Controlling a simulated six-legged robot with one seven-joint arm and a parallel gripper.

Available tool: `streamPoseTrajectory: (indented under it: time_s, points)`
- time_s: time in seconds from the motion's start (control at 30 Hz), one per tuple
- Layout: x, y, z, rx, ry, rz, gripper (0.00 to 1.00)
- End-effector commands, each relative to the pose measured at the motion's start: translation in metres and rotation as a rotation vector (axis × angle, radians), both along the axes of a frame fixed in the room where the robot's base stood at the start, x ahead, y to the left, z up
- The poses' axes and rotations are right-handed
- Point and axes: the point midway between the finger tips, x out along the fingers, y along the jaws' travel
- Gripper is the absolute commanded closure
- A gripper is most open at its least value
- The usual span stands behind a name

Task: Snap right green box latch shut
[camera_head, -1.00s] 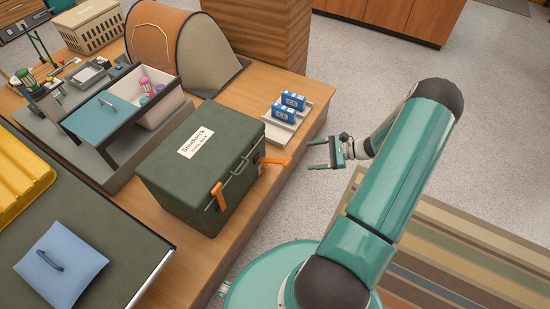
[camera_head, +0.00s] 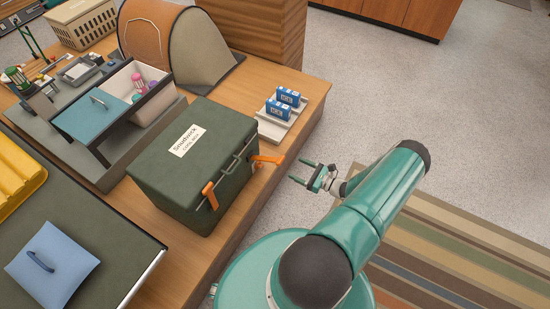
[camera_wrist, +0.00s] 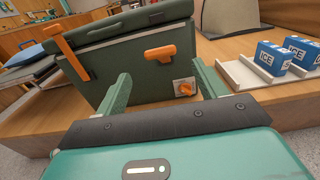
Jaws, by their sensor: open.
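The dark green box (camera_head: 190,165) stands closed on the wooden counter, its label on the lid. Its left orange latch (camera_head: 209,195) lies down along the front face. Its right orange latch (camera_head: 267,160) sticks outward from the front. In the wrist view the right latch (camera_wrist: 160,53) is foreshortened, above a small metal plate with an orange piece (camera_wrist: 185,89). The left latch (camera_wrist: 68,52) is further left. My gripper (camera_head: 298,171) is open and empty, just off the counter's edge, fingers pointing at the box front and apart from the right latch.
A white tray with blue ICE packs (camera_head: 284,110) sits right of the box on the counter (camera_head: 130,210). A grey bin with a blue lid (camera_head: 90,112) and a small tent (camera_head: 160,40) stand behind. A blue flat item (camera_head: 52,265) lies front left.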

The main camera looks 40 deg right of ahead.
Motion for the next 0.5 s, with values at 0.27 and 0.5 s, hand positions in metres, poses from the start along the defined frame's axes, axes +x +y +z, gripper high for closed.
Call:
streamPoseTrajectory:
  time_s: [0.27, 0.5]
  points:
    - [0.054, 0.019, 0.0, 0.001, 0.0, 0.003, 0.29]
    - [0.093, 0.032, 0.0, 0.0, 0.001, 0.005, 0.29]
